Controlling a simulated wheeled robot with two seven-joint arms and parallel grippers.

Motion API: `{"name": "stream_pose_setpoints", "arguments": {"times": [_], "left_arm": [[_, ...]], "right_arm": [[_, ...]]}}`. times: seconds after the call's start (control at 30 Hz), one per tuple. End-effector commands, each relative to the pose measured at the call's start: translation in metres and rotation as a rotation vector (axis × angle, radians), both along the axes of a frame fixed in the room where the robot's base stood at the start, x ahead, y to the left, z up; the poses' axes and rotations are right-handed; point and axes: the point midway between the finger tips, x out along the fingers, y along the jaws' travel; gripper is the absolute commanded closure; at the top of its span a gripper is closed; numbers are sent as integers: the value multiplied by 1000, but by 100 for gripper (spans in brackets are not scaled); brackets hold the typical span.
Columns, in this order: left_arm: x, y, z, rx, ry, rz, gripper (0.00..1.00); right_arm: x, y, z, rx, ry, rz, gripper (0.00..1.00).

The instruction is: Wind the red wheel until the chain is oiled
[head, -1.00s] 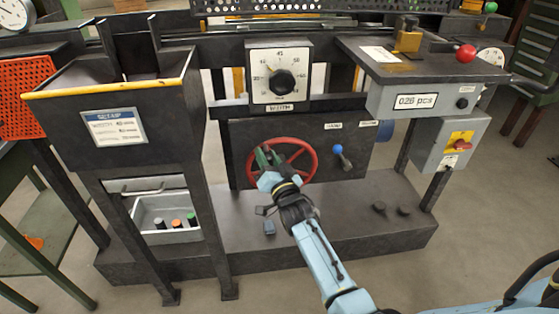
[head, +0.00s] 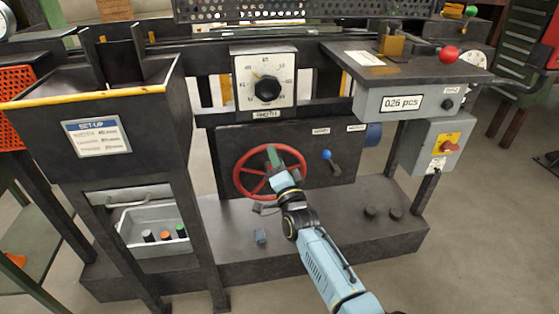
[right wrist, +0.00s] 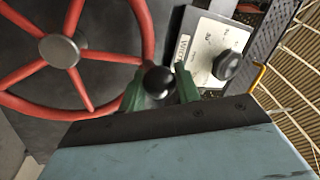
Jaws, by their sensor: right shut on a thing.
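The red wheel (head: 240,184) stands on the dark front panel of the machine, below a dial. My right gripper (head: 285,163) is at the wheel's upper right rim in the head view. In the right wrist view the green fingers (right wrist: 159,88) are shut around a black round knob (right wrist: 158,80) at the rim of the red wheel (right wrist: 80,92). The fingers hide part of the knob and of the rim. I cannot make out a chain or oil on it. My left gripper is not in view.
Above the wheel is a white dial (head: 265,76). A blue-knobbed lever (head: 327,155) is right of the wheel. A grey counter box (head: 405,103) reads 026 pcs. A red-yellow switch (head: 447,147) is at the right. A tray (head: 150,227) holds several coloured cylinders.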

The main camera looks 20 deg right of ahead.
Motion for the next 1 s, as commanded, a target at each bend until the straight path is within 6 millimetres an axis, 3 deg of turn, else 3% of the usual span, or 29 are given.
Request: {"name": "stream_pose_setpoints", "arguments": {"times": [0.33,0.37,0.5,0.9,1.0], "left_arm": [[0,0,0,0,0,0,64],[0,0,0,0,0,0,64],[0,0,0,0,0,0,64],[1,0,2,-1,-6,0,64],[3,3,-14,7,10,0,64]], "right_arm": [[0,-1,0,1,-1,-1,100],[0,-1,0,1,-1,-1,66],[0,-1,0,1,0,-1,48],[-5,0,-2,1,1,0,47],[-16,0,-5,1,2,-1,47]]}}
